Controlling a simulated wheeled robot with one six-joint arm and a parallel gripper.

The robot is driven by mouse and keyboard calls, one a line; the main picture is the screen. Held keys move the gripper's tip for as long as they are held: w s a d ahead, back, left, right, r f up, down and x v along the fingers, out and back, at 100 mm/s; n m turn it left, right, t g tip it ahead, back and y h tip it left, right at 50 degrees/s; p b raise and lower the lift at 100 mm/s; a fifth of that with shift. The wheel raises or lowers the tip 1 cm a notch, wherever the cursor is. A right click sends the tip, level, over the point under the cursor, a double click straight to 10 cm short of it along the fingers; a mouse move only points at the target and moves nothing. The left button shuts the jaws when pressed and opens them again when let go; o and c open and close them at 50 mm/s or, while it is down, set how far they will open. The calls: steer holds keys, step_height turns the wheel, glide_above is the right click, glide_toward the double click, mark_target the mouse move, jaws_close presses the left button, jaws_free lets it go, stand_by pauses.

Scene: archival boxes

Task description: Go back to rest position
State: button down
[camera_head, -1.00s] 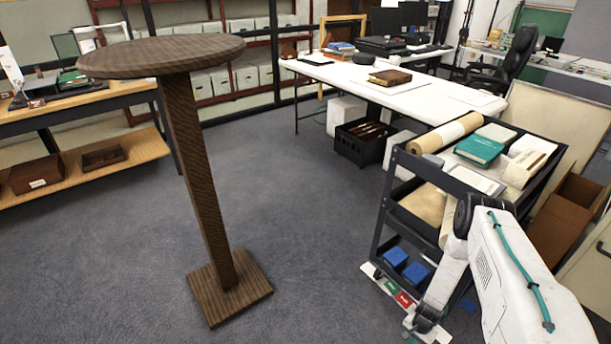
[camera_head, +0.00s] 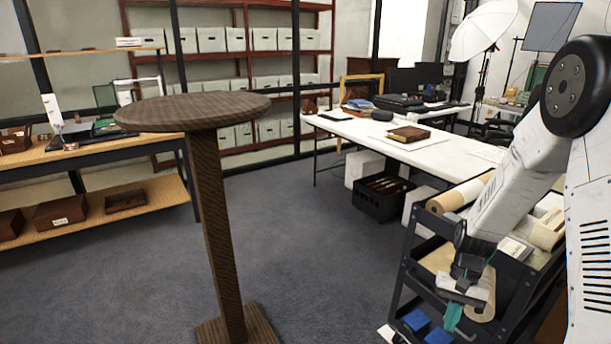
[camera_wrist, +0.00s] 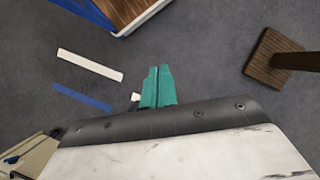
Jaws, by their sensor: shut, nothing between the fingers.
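My gripper (camera_head: 453,316) hangs in front of the black cart at the lower right of the head view, below my white arm. In the wrist view its teal fingers (camera_wrist: 157,86) lie side by side, shut and empty, with grey carpet beneath them. The fingertips are small in the head view.
A round brown pedestal table (camera_head: 192,111) stands at the left centre; its square base also shows in the wrist view (camera_wrist: 268,58). The black cart (camera_head: 402,270) holds rolls and papers. A long white table (camera_head: 385,133) is behind. Carpet (camera_head: 310,255) between pedestal and cart is clear.

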steer(key=s+a+r+n+t+h, duration=0.1)
steer(key=s+a+r, duration=0.3)
steer(key=s+r, duration=0.7)
steer(key=s+a+r+n+t+h, duration=0.1)
steer(key=s+a+r+n+t, duration=0.2)
steer(key=s+r, duration=0.8)
steer(key=shift+s+a+r+n+t, duration=0.35)
steer(key=shift+a+r+t, duration=0.45)
steer(key=shift+r, duration=3.25)
steer(key=c, duration=2.1)
jaws_free()
steer(key=shift+c, duration=0.2)
